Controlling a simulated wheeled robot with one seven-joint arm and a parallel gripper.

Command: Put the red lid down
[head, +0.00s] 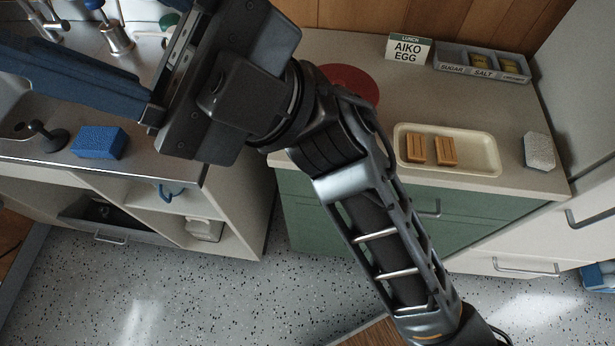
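A flat, round red piece (350,82) lies on the beige counter behind my arm, which hides part of it. I cannot tell whether it is the red lid or a mat. My gripper (70,80) is at the upper left, above the metal sink counter, its dark blue finger pointing left. The fingertips run toward or past the left edge of the picture. I see no lid between them, and what they may hold is out of view.
A cream tray (480,155) with two wooden blocks (431,149), a labelled condiment box (482,62), a lunch sign (408,49) and a white block (539,151) stand on the beige counter (450,100).

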